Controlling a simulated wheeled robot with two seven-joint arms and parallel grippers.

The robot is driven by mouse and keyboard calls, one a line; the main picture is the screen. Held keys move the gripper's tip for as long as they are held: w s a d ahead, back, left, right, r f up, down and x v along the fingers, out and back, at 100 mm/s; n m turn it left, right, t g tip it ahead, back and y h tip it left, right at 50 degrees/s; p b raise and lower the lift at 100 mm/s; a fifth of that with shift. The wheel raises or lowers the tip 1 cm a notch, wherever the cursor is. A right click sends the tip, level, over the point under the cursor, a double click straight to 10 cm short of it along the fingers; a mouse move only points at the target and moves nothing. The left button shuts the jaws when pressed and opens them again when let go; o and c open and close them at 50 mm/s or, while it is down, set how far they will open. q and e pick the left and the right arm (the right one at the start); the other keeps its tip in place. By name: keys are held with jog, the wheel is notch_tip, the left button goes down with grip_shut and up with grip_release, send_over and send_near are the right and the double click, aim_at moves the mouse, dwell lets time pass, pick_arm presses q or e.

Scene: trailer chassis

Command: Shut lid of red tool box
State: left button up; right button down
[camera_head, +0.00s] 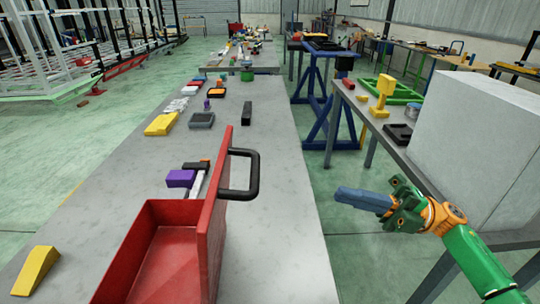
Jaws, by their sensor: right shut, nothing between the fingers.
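The red tool box (143,245) stands open at the near end of the grey table. Its lid (216,222) stands upright on the box's right side, with a black handle (252,176) sticking out to the right. The inside that shows looks empty, and the near end of the box is cut off by the picture's bottom edge. My right gripper (362,199) is to the right of the table, past its edge, with its fingers shut and pointing left toward the lid. It is apart from the lid and handle and holds nothing. My left gripper is not in view.
The grey table (270,250) carries a yellow wedge (36,270) at left, and a purple block (181,178) and other small items behind the box. A large grey box (480,135) stands on a side bench at right. The space between table and bench is open.

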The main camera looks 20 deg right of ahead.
jog(key=p, duration=0.7)
send_near(258, 168)
jog(key=x, duration=0.5)
jog(key=shift+a, duration=0.2)
jog(key=shift+w+a+p, duration=0.1)
jog(key=shift+a+p, duration=0.2)
jog(key=shift+a, duration=0.3)
